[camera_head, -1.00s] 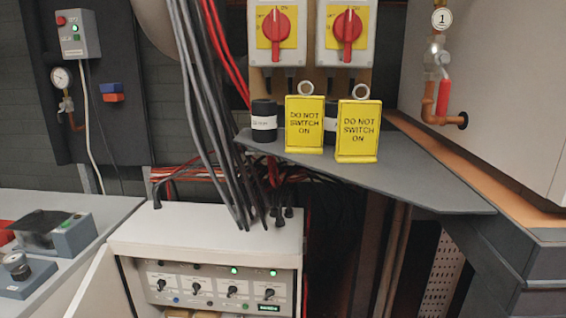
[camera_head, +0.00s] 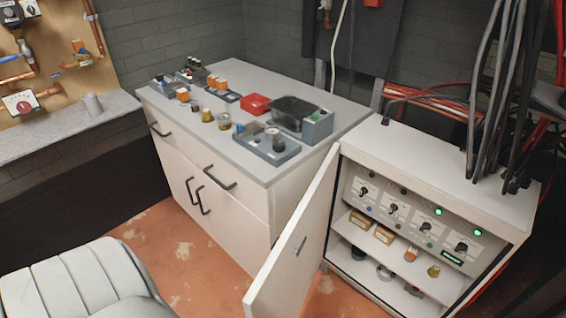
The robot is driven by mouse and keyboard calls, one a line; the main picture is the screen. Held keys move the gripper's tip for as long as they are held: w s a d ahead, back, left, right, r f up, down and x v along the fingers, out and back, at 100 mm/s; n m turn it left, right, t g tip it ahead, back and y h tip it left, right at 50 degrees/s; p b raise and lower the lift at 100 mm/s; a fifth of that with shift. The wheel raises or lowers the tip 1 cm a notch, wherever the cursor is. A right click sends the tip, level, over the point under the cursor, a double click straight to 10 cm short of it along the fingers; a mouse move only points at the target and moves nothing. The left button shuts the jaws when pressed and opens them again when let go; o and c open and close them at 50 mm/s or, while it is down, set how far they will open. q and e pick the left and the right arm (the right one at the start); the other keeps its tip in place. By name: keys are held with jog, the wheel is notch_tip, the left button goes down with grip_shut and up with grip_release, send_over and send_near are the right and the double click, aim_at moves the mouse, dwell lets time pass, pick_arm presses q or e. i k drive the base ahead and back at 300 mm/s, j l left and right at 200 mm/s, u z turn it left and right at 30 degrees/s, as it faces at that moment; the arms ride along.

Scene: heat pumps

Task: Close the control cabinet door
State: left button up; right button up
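The control cabinet (camera_head: 450,178) is a white box at the right of the head view. Its front shows a panel of black switches (camera_head: 411,222) with green lights, and shelves below with small items. Its door (camera_head: 296,246) stands wide open, swung out toward me from the cabinet's left edge. A small dark handle (camera_head: 300,246) sits on the door's visible face. The door's lower end is cut off by the frame. Neither of my grippers is in view.
A white workbench (camera_head: 215,170) with drawers stands left of the door, close to it. Its top carries several small parts and a red tray (camera_head: 255,104). A light padded seat (camera_head: 75,285) is at the lower left. Orange floor (camera_head: 190,255) is free between seat and door.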

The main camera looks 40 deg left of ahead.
aim_at(281, 288)
jog(key=k+j, duration=0.1)
jog(key=j, duration=0.85)
jog(key=k+j+z, duration=0.1)
jog(key=j, duration=0.4)
jog(key=k+j, duration=0.1)
jog(key=j, duration=0.35)
